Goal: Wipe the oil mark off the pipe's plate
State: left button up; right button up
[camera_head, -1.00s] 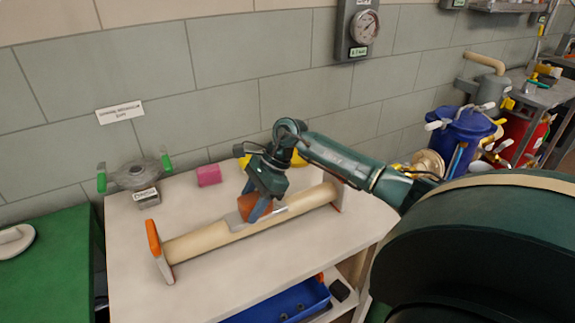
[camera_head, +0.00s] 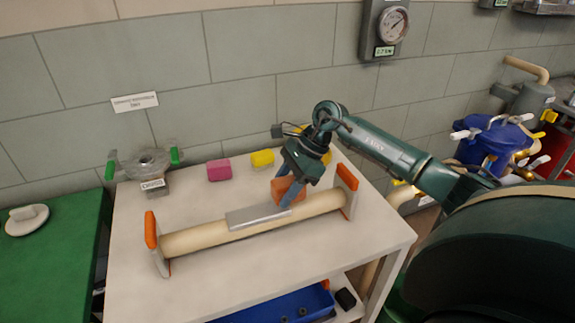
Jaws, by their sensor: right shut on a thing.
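A cream pipe (camera_head: 195,238) lies across the white table between two orange-topped end supports. Its grey metal plate (camera_head: 255,217) sits on top of the middle of the pipe. I cannot make out an oil mark on the plate at this size. My right gripper (camera_head: 288,198) is shut on an orange-brown sponge (camera_head: 285,188), just behind and above the plate's right end. I cannot tell whether the sponge touches the pipe. The fingers hide part of the sponge. My left gripper is not in view.
A pink sponge (camera_head: 218,170) and a yellow sponge (camera_head: 262,158) lie at the table's back. A grey valve part with green handles (camera_head: 148,163) stands back left. A blue tray (camera_head: 285,305) is on the shelf below. The white table (camera_head: 330,250) is clear in front of the pipe.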

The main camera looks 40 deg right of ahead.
jog(key=shift+a+r, duration=0.15)
jog(key=shift+r, duration=0.4)
jog(key=shift+r+p, duration=1.3)
jog(key=shift+r, duration=1)
jog(key=shift+a, duration=0.1)
